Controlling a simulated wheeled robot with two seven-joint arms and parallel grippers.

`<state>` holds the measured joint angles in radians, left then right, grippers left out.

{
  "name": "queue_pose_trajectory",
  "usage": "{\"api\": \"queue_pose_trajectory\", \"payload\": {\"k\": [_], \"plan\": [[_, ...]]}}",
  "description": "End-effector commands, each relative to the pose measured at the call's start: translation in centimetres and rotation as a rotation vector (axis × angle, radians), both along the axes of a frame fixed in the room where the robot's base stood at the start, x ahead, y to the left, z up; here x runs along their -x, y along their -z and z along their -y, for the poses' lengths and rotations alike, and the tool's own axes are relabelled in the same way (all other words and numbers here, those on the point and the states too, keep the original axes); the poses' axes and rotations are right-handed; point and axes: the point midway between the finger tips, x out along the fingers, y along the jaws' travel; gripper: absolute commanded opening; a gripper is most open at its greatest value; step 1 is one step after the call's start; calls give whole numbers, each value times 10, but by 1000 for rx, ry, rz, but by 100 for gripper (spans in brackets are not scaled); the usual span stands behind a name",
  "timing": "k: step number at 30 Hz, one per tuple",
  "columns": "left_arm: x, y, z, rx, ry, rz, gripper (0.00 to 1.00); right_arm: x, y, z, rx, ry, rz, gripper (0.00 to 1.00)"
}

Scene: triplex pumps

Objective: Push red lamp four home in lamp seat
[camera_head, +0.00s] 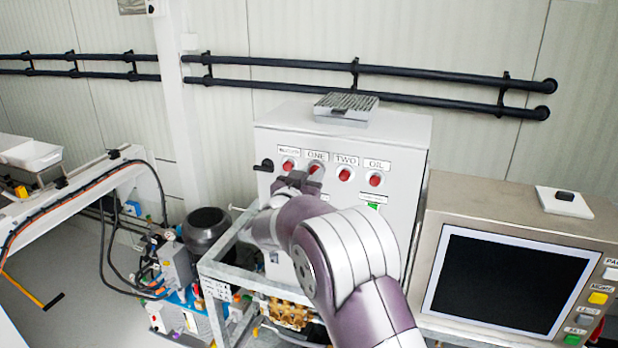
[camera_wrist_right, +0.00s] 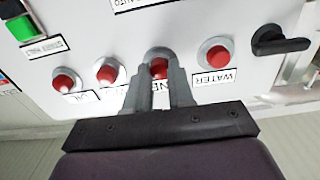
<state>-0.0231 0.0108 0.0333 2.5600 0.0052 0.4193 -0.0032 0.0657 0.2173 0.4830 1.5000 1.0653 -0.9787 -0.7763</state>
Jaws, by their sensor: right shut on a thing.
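Several red lamps sit in a row on the front of a light grey cabinet (camera_head: 408,150). My right gripper (camera_head: 308,179) is at the lamp under the label ONE (camera_head: 314,168). In the right wrist view its fingers (camera_wrist_right: 159,62) are shut on this red lamp (camera_wrist_right: 158,68), one on each side, at the panel face. The fingers hide its seat, so I cannot tell how deep the lamp sits. The WATER lamp (camera_wrist_right: 217,55), the TWO lamp (camera_head: 344,174) and the OIL lamp (camera_head: 376,180) stand free of the gripper. Which lamp is number four is not marked. My left gripper is out of view.
A black rotary handle (camera_wrist_right: 281,42) projects beside the WATER lamp. A green button (camera_wrist_right: 22,28) is near the OIL lamp. A grey metal frame (camera_head: 225,270) with pump parts stands below. A console with a dark screen (camera_head: 495,280) stands to the right.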

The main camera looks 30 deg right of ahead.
Motion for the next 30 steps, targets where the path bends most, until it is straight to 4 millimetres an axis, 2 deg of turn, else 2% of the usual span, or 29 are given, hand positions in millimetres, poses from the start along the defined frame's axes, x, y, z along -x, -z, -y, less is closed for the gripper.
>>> {"api": "queue_pose_trajectory", "payload": {"k": [2,3,5,6,16,20,24,30], "plan": [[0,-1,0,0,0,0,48,-1,0,2,0,0,0,0],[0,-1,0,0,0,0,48,-1,0,2,0,0,0,29],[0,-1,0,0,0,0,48,-1,0,1,-1,0,1,49],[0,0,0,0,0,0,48,-1,0,1,0,0,0,52],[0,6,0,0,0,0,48,3,2,-5,0,-2,2,52],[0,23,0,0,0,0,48,20,6,-27,-1,-5,4,52],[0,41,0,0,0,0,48,46,6,-58,0,-6,2,52],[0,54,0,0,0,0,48,72,3,-88,0,-3,2,52]]}}
